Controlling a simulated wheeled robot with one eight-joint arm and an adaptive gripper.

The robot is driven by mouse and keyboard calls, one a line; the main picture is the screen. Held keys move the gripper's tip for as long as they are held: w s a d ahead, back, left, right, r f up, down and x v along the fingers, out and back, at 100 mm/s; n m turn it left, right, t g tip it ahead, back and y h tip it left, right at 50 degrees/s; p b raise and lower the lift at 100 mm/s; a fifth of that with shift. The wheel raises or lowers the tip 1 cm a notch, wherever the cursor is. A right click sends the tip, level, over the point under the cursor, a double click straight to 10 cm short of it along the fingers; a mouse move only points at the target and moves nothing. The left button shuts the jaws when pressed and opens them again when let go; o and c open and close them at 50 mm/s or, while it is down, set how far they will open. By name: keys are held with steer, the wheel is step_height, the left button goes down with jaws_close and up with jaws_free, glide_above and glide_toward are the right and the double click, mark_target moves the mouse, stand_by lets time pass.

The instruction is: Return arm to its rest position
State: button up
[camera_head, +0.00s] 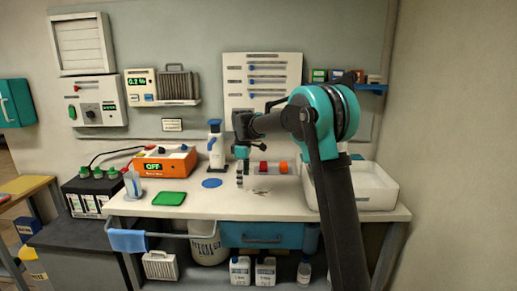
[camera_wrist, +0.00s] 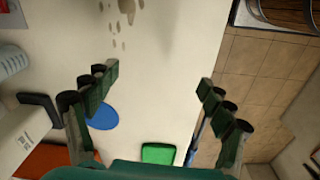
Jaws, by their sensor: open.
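My gripper (camera_head: 241,170) hangs above the white workbench, at the end of my teal and black arm. In the wrist view my gripper (camera_wrist: 160,82) is open, with its two green fingers wide apart and nothing between them. Below it in that view are the white benchtop (camera_wrist: 165,50), a blue disc (camera_wrist: 102,117) and a green pad (camera_wrist: 158,153). The arm reaches up and over the bench from the lower right, bent at the teal joint.
A white basin (camera_head: 376,190) is at right, partly behind my arm. Wall panels are behind.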

steer(key=s+d+m, duration=0.1)
steer(key=s+d, duration=0.1)
steer(key=d, duration=0.1)
steer(key=s+d+f+m, duration=0.1)
steer(key=s+d, duration=0.1)
steer(key=d, duration=0.1)
steer(key=s+d+m+t, duration=0.1)
steer(key=s+d+m, duration=0.1)
steer(key=s+d, duration=0.1)
steer(key=shift+d+f, duration=0.15)
steer(key=s+d+f+m+t, duration=0.1)
steer(key=s+d+f+m, duration=0.3)
steer(key=s, duration=0.5)
steer(key=s+d+f+m+t, duration=0.1)
steer(key=s+d+f+m, duration=0.3)
steer(key=s, duration=0.6)
steer(key=s+d+f+m, duration=0.4)
steer(key=s+d, duration=0.4)
steer(key=s, duration=0.2)
steer(key=shift+f+t, duration=0.4)
steer(key=shift+f, duration=0.15)
steer(key=shift+o, duration=0.5)
steer(key=shift+s, duration=0.1)
